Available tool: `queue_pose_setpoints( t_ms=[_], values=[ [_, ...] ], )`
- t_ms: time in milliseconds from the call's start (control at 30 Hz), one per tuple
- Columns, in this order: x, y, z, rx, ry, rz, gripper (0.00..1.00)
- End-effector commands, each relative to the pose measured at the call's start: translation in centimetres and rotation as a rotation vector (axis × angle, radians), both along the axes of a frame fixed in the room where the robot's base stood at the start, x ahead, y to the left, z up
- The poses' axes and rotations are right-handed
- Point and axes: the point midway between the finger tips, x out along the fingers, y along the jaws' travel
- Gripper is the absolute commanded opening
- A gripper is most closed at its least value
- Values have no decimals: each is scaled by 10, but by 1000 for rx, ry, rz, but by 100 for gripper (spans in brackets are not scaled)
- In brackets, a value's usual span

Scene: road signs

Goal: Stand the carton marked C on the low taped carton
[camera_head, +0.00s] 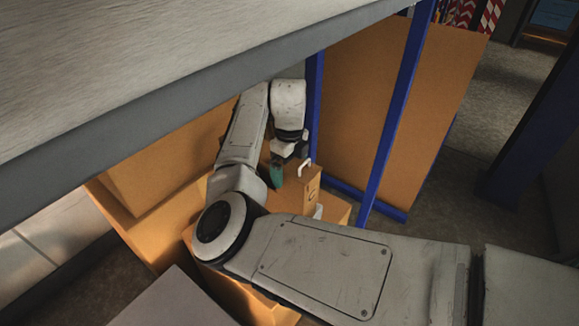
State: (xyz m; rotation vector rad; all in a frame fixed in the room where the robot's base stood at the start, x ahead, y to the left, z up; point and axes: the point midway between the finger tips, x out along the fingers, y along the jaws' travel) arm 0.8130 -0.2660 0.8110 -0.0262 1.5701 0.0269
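A small brown carton (293,196) stands below my gripper in the head view, with a dark mark on its right face that is too small to read. A white handle-like piece shows at its top. A wider, lower carton (336,208) shows under and around it, with a pale patch at its front that may be tape. My arm hides much of both. My gripper (279,165) points down at the small carton's top; a green part shows at its tip. I cannot tell whether it is touching, or open or shut.
A grey-edged shelf or tabletop (120,125) hangs across the upper left, close above my arm. Large brown cartons (165,180) stand at left. A blue frame post (398,110) and a tall brown panel (362,105) stand behind. Open floor (500,120) lies at right.

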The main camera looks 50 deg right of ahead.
Motion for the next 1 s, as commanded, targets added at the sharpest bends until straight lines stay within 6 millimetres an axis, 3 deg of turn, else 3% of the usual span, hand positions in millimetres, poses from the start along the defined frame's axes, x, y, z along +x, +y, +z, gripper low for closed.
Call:
queue_pose_setpoints(
  t_ms=[333, 800, 1000],
  values=[
    [1, 0, 11, -2, -2, -1, 100],
    [0, -1, 99, -2, -2, -1, 100],
    [0, 0, 119, -1, -1, 0, 100]
  ],
)
